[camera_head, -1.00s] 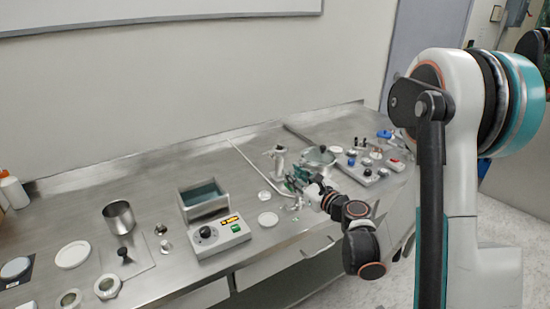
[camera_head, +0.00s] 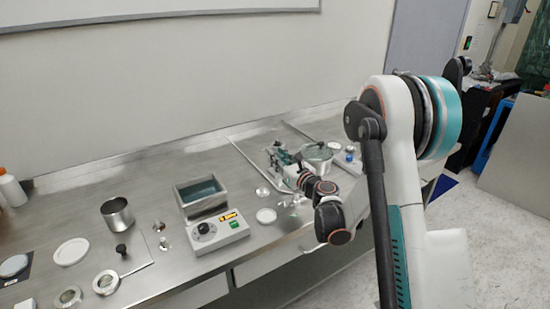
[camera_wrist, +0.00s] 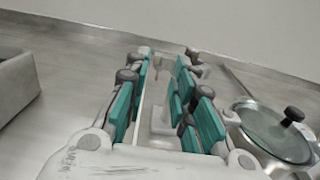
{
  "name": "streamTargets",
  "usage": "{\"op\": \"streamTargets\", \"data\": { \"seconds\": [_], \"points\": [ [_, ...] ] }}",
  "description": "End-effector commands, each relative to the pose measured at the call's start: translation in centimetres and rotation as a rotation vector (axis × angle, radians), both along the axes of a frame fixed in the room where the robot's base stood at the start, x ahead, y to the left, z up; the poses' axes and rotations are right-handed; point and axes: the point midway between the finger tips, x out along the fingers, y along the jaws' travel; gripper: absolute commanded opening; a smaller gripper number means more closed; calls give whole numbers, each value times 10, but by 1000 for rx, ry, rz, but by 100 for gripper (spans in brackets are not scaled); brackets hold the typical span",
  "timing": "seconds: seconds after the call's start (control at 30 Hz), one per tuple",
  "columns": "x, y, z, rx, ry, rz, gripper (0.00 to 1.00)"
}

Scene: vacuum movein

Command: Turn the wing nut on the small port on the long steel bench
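My gripper (camera_head: 278,157) is over the right half of the long steel bench (camera_head: 150,180). In the wrist view its teal-padded fingers (camera_wrist: 163,78) are apart. A pale, upright fitting, likely the small port (camera_wrist: 160,118), shows in the gap between them. I cannot tell whether any pad touches it. The wing nut cannot be made out clearly. In the head view the gripper and wrist hide most of the port.
A round steel chamber with a glass lid and black knob (camera_head: 317,155) stands close right of my gripper. A steel box (camera_head: 201,197) and a control unit (camera_head: 218,232) are to the left. A thin rod (camera_head: 245,156) lies behind.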

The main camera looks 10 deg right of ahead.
Motion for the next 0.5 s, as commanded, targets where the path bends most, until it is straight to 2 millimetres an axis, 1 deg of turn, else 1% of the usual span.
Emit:
{"op": "streamTargets", "data": {
  "seconds": [0.03, 0.1, 0.2, 0.5],
  "points": [
    [7, 2, -2, 0, 0, 1, 23],
    [14, 5, -1, 0, 0, 1, 23],
    [21, 7, -1, 0, 0, 1, 23],
    [24, 8, 0, 0, 0, 0, 23]
  ]
}}
